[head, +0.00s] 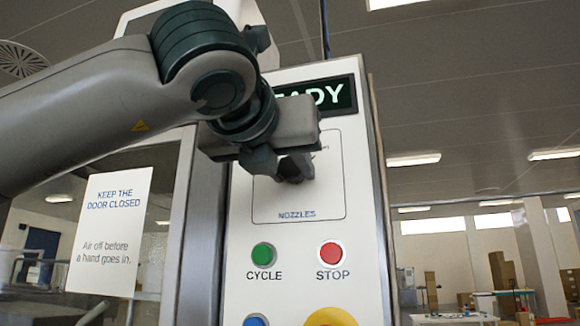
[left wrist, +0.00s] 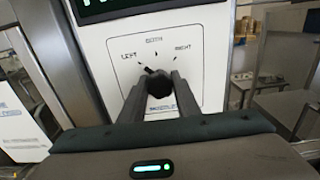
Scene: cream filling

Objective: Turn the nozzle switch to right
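The nozzle switch (left wrist: 158,86) is a dark knob on the white panel, under the marks LEFT, BOTH and RIGHT. In the left wrist view its pointer seems to aim up and left, towards LEFT. My left gripper (left wrist: 160,92) has one finger on each side of the knob, with no clear gap at the tips. I cannot tell whether the fingers press on it. In the head view my left gripper (head: 297,168) covers the switch and most of its labels. My right gripper is in neither view.
Below the switch sit a green CYCLE button (head: 263,255), a red STOP button (head: 331,253), a blue button (head: 255,321) and a yellow part (head: 331,318). A READY display (head: 335,95) is above. A door sign (head: 110,230) hangs at left.

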